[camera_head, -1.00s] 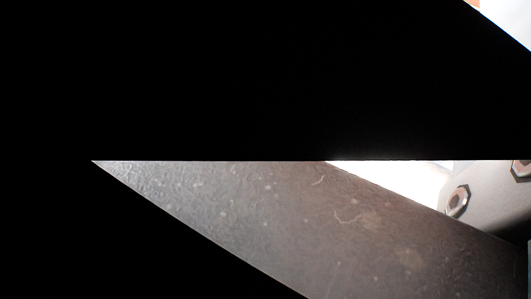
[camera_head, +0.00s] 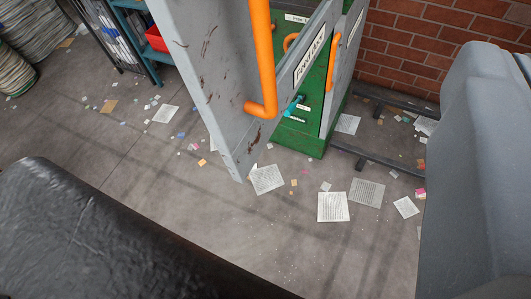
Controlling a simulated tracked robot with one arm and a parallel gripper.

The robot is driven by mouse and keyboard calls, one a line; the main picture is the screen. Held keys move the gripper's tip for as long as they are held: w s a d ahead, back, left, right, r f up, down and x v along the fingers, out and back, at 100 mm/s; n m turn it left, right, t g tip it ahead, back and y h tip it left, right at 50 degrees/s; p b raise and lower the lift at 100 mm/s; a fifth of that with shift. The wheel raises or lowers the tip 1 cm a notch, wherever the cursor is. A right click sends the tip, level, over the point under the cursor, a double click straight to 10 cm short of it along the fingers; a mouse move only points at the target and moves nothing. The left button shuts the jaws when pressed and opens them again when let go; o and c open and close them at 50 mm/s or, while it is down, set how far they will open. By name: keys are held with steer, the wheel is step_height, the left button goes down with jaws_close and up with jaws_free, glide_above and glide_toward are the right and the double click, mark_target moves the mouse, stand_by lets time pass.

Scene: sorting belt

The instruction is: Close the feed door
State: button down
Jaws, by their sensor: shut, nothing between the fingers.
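A green cabinet (camera_head: 305,133) with grey doors stands at the upper middle, against the brick wall side. The nearest grey door (camera_head: 205,75) is swung open toward me and carries a long bent orange handle (camera_head: 262,55). A second grey door (camera_head: 313,48) with a white label stands ajar behind it. A third grey panel (camera_head: 346,55) with an orange handle is at the right. My gripper's fingertips do not show.
A dark rounded shape (camera_head: 80,225) fills the lower left and a large grey shape (camera_head: 480,160) the right; they may be my own. Paper sheets (camera_head: 333,206) litter the floor. A shelf (camera_head: 135,30) with a red bin (camera_head: 156,39) stands upper left. Dark rails (camera_head: 385,170) lie right of the cabinet.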

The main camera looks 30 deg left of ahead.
steer(key=w+f+m+g+y, duration=0.25)
steer(key=w+f, duration=0.25)
steer(key=f, duration=0.3)
steer(key=m+g+y+p, duration=0.5)
steer(key=m+g+y, duration=0.7)
steer(key=m+y, duration=0.35)
glide_toward(241, 144)
steer(key=a+b, duration=0.2)
steer(key=a, duration=0.3)
steer(key=shift+f, duration=0.1)
steer(key=shift+w+a, duration=0.1)
steer(key=shift+a, duration=0.8)
steer(key=shift+a+m, duration=0.15)
steer(key=shift+m, duration=0.15)
